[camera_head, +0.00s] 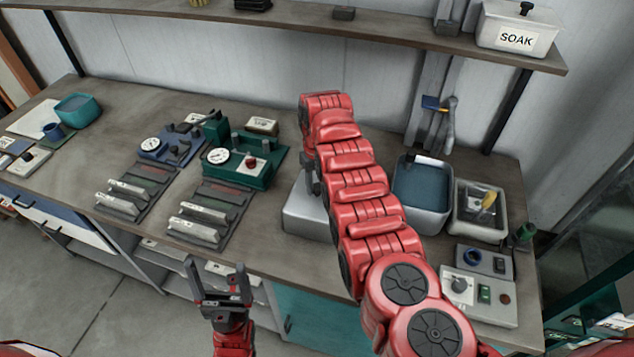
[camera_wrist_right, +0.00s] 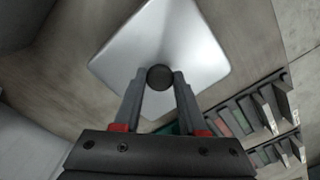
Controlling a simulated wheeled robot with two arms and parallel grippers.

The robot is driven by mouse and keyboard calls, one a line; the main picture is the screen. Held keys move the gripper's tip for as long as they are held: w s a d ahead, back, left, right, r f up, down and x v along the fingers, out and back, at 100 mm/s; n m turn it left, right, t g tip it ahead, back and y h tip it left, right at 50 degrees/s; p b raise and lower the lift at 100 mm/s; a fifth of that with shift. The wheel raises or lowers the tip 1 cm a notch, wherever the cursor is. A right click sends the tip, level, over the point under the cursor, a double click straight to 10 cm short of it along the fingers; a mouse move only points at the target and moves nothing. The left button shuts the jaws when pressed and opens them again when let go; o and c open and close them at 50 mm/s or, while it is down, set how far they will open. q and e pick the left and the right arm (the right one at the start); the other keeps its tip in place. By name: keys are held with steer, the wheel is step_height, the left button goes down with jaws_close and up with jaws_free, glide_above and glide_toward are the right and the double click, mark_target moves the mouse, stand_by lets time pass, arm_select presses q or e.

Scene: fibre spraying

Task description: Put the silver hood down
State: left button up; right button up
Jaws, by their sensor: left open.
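The silver hood (camera_head: 303,215) is a pale metal box-shaped cover at the middle of the workbench, partly hidden behind my red right arm. In the right wrist view the hood (camera_wrist_right: 190,45) shows from above as a smooth square with a round dark knob (camera_wrist_right: 159,77) on top. My right gripper (camera_wrist_right: 160,75) has its two fingers on either side of the knob, shut on it. The hood appears level and at the bench top; I cannot tell if it bears fully on it. My left gripper (camera_head: 219,274) is open and empty, in front of the bench edge.
Left of the hood stand a green gauge device (camera_head: 240,168) and a blue gauge device (camera_head: 165,145), with metal bars on dark mats in front. At right are a water basin (camera_head: 422,190), a smaller tray (camera_head: 481,228) and a control box (camera_head: 480,293). A shelf overhangs the back.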

steer(key=o, duration=0.5)
steer(key=shift+s+r, duration=0.15)
steer(key=shift+c, duration=0.2)
steer(key=shift+r, duration=0.25)
step_height(320, 180, up, 6)
steer(key=b, duration=0.4)
steer(key=shift+r, duration=0.25)
steer(key=shift+d+r, duration=0.1)
steer(key=shift+r, duration=2.4)
